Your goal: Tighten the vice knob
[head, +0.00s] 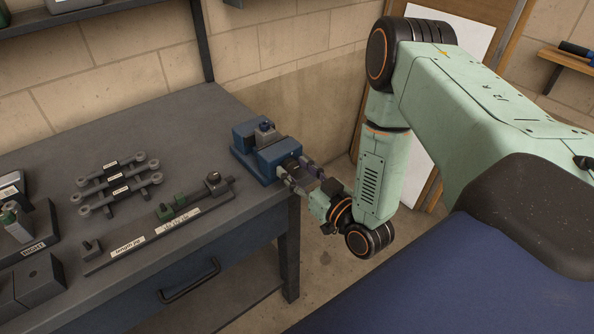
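The blue vice (248,133) stands at the right end of the grey workbench, near the corner. At this size I cannot tell whether the fingers press on the knob. The knob is partly hidden by the fingers. My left gripper is not in view.
The workbench (225,108) holds a labelled length jig (150,239), several grey tube parts (118,189) and a tray (30,247) at the left. A drawer with a handle (190,281) is below. Open floor lies right of the bench corner.

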